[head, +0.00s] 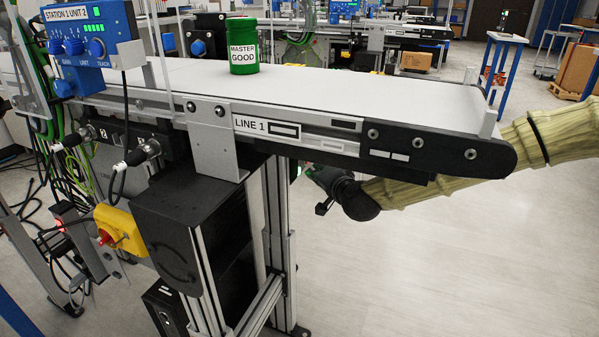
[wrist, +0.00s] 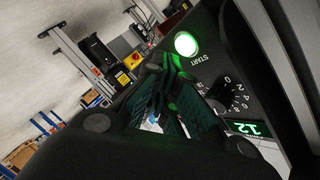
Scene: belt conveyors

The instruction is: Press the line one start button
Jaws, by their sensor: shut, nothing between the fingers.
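In the wrist view the START button (wrist: 186,44) glows bright white-green on a dark panel. My gripper (wrist: 168,72) is shut and empty, its fingertips close beside the button and lit green. I cannot tell whether they touch it. In the head view the conveyor marked LINE 1 (head: 210,146) crosses the picture. My arm reaches in from the right below its end, and my gripper (head: 322,180) is partly hidden behind the conveyor and its stand. The button cannot be made out in the head view.
Beside the button are a numbered dial (wrist: 231,98) and a green display (wrist: 250,130) reading 12. A green jar (head: 243,56) marked MASTER GOOD stands on the belt. A yellow switch box (head: 118,232) and a blue station unit (head: 92,30) are at left. Floor right of the stand is clear.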

